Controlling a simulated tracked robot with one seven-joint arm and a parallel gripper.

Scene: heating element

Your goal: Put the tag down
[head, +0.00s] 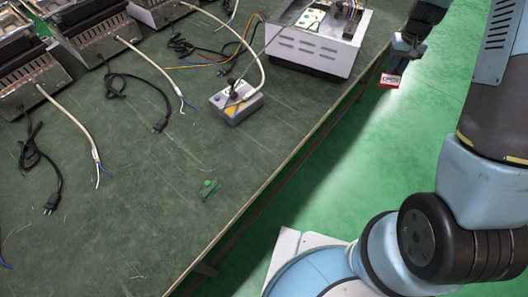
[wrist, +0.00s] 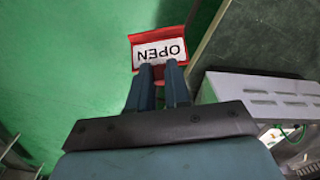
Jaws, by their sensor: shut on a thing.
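The tag (head: 390,80) is a small red piece with a white label. In the wrist view the tag (wrist: 158,52) shows the word OPEN, upside down. My gripper (head: 400,66) is shut on the tag, with the fingertips (wrist: 160,76) at its lower edge in the wrist view. The tag hangs past the right edge of the green-topped table (head: 140,215), over the green floor in the picture. Its height above the floor cannot be told.
A white vented box (head: 313,52) stands on the table near its right edge, left of my gripper. A grey control box (head: 236,102) with cables sits nearby. Heaters (head: 95,42) and loose cords fill the table's upper left. The table's front middle is mostly clear, with a small green piece (head: 209,187).

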